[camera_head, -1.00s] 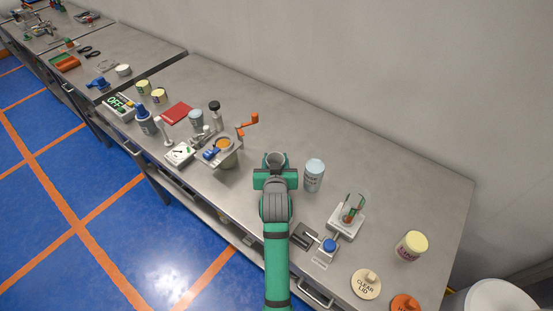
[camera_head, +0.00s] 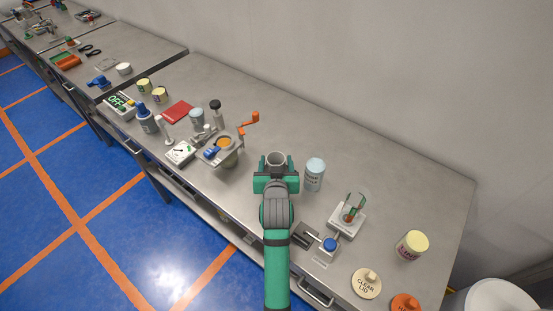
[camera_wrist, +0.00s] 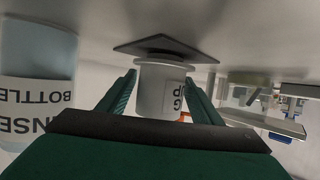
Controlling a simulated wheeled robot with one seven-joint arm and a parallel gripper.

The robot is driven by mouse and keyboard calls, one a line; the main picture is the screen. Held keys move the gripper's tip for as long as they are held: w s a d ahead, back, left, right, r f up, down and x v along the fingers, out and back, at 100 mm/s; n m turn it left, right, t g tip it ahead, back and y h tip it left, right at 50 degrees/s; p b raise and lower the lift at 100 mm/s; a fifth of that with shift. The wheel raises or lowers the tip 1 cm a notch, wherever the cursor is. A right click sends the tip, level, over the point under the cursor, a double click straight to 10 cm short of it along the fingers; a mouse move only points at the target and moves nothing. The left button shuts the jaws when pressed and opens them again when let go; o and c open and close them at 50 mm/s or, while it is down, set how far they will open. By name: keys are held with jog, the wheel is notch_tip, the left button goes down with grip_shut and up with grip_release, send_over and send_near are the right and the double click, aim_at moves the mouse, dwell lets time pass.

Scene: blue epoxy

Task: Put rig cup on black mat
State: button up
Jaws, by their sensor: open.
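The rig cup (camera_wrist: 160,88), a pale grey cup with dark lettering, stands between the two fingers of my gripper (camera_wrist: 160,100) in the wrist view, which is upside down. My gripper is open, with a finger on either side of the cup. The black mat (camera_wrist: 190,50) is a thin dark square at the cup's base; the cup appears to be on it, but contact is hard to judge. In the head view the cup (camera_head: 276,160) shows just beyond my gripper (camera_head: 276,176), its rim up, and the gripper hides the mat.
A pale blue rinse bottle (camera_head: 314,175) stands close right of my gripper; it looms in the wrist view (camera_wrist: 38,80). A white device (camera_head: 347,218) stands at right. The table behind the cup is clear.

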jog(key=v, duration=0.9)
jog(key=shift+s+r, duration=0.1)
jog(key=shift+s, duration=0.05)
jog(key=shift+s, duration=0.15)
